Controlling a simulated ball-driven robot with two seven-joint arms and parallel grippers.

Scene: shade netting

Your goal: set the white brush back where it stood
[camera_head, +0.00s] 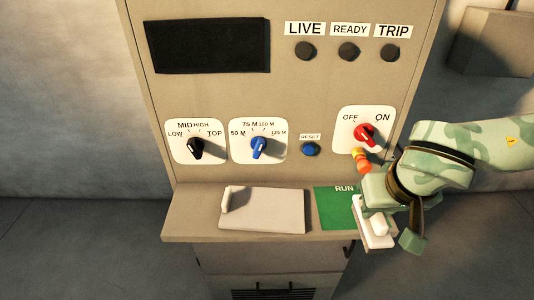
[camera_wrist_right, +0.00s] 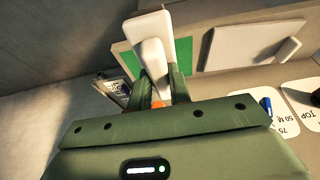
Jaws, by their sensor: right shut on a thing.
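A white object (camera_head: 378,222), which I take to be the white brush, is in my right gripper (camera_head: 385,205) at the right end of the console shelf. It overlaps the right edge of the green RUN patch (camera_head: 332,212). In the right wrist view, the white object (camera_wrist_right: 152,35) sticks out beyond the fingers of my right gripper (camera_wrist_right: 158,85), which are shut on it. A small orange part (camera_wrist_right: 157,103) shows between the fingers. I cannot tell whether the object touches the shelf. My left gripper is not in view.
A grey plate (camera_head: 265,212) with a white raised piece lies on the shelf (camera_head: 190,222) left of the green patch.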

